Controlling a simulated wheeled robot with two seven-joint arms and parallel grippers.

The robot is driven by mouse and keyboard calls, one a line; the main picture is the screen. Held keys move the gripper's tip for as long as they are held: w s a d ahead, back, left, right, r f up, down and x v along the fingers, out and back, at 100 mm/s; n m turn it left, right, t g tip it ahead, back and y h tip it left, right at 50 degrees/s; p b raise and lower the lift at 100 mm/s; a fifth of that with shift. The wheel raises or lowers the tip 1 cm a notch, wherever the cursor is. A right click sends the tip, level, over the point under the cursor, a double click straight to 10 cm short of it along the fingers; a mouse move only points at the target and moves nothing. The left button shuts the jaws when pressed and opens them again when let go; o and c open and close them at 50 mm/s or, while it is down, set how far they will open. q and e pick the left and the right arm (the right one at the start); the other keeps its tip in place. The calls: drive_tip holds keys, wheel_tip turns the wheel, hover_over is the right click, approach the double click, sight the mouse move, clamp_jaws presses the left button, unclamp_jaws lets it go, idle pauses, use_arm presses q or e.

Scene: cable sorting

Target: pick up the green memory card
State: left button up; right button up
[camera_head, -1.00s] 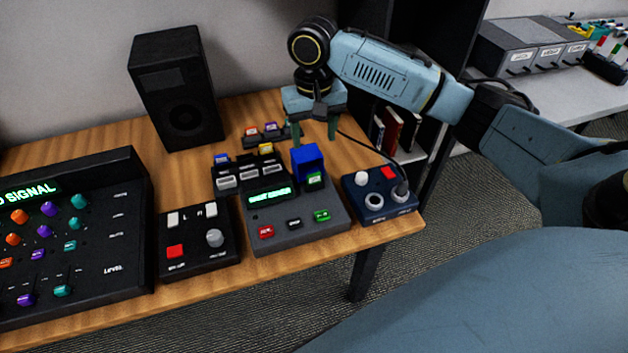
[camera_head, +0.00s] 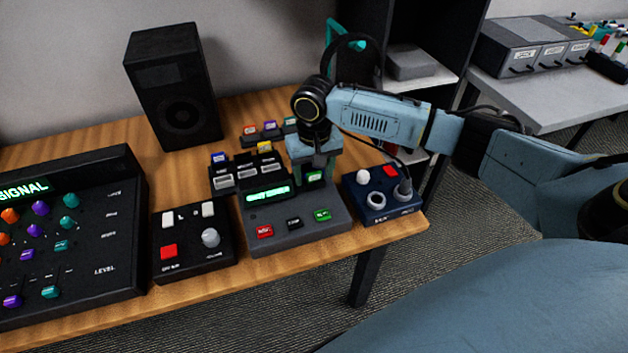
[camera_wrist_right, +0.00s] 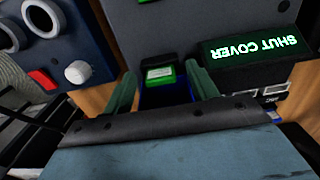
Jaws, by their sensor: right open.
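The green memory card (camera_head: 315,177) sits at the right side of the grey reader device (camera_head: 290,238), above its front buttons. In the right wrist view the green card (camera_wrist_right: 160,76) lies between my two green fingertips, with dark blue material just below it. My right gripper (camera_head: 314,166) is open over the device, one finger on each side of the card; I cannot tell whether they touch it. The gripper hides most of the blue cover behind the card. The reader's display (camera_wrist_right: 250,52) reads "SHUT COVER" in the wrist view. My left gripper is not in view.
A navy box (camera_head: 380,196) with knobs stands close on the right. A black switch box (camera_head: 190,255) stands left of the reader. A rack (camera_head: 268,138) with several coloured cards, one green, lies behind. A speaker (camera_head: 175,90) stands at the back left.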

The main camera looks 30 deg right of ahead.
drive_tip(key=shift+r, duration=0.1)
drive_tip(key=c, duration=1)
